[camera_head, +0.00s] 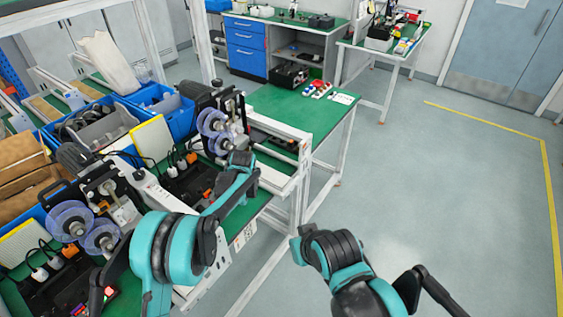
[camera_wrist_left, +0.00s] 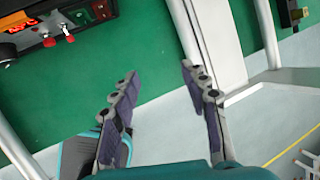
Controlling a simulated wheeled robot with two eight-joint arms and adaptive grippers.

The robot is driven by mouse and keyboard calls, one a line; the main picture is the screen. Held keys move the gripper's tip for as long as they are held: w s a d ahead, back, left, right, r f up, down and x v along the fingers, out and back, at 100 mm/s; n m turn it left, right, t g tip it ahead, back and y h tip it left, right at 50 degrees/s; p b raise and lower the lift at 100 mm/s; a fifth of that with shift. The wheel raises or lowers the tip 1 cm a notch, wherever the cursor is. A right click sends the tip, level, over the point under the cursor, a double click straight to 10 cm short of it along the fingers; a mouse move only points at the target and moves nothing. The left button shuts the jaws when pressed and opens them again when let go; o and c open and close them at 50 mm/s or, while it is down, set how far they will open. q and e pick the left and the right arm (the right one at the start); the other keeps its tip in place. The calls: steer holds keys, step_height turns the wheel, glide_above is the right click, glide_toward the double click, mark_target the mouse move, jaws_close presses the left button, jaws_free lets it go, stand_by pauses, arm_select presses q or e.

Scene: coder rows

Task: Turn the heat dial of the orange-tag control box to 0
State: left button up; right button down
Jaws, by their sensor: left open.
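A black control box (camera_wrist_left: 40,12) with an orange-red lit display (camera_wrist_left: 18,28) sits at the top left of the left wrist view. Two red-tipped switches (camera_wrist_left: 68,36) stand on its front edge. A dark round knob (camera_wrist_left: 8,52) is cut off at the left edge; I cannot tell whether it is the heat dial. My right gripper does not show.
The green bench (camera_head: 300,108) carries machines with clear purple reels (camera_head: 72,220), cables and blue bins (camera_head: 160,102). A dark box with a red light (camera_head: 108,292) sits at the lower left. A white frame edges the bench. The grey floor (camera_head: 440,190) at right is clear.

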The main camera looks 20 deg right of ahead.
arm_select(q)
steer(key=w+d+r+n+t+h+b, duration=0.1)
steer(key=d+r+t+h, duration=0.1)
steer(key=d, duration=0.5)
steer(key=w+d+r+n+t+h+b, duration=0.1)
steer(key=d+r+n+t+h+b, duration=0.1)
steer(key=d+r+h, duration=0.3)
steer(key=shift+d+t, duration=0.3)
steer(key=shift+d, duration=0.65)
